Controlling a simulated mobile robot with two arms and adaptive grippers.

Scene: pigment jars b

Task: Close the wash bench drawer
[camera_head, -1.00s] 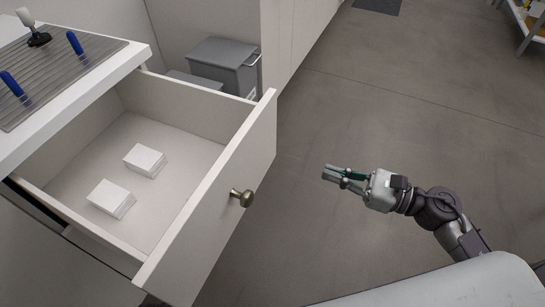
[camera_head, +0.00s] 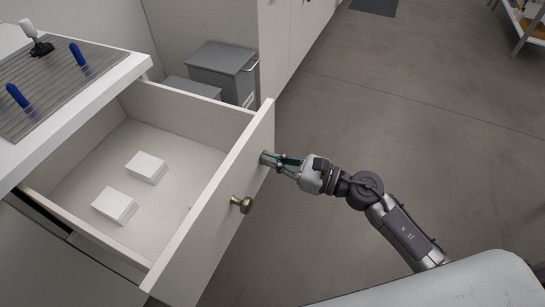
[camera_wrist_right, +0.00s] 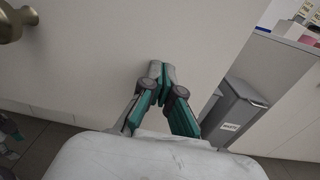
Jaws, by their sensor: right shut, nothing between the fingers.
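The wash bench drawer (camera_head: 219,212) is pulled far out, with its white front panel facing right and a brass knob (camera_head: 242,204) on it. The panel also fills much of the right wrist view (camera_wrist_right: 105,50), with the knob (camera_wrist_right: 12,22) at its upper left. Two white blocks (camera_head: 146,167) (camera_head: 114,205) lie inside the drawer. My right gripper (camera_head: 265,158) is shut and empty, its fingertips at the panel's outer face, beyond the knob. They look at or very near the panel; contact is hard to tell.
The bench top (camera_head: 140,66) carries a ribbed grey mat (camera_head: 60,85) with blue-handled tools. Grey lidded bins (camera_head: 222,70) stand behind the drawer. Open floor (camera_head: 400,130) lies to the right, with a shelf (camera_head: 524,25) at the far right.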

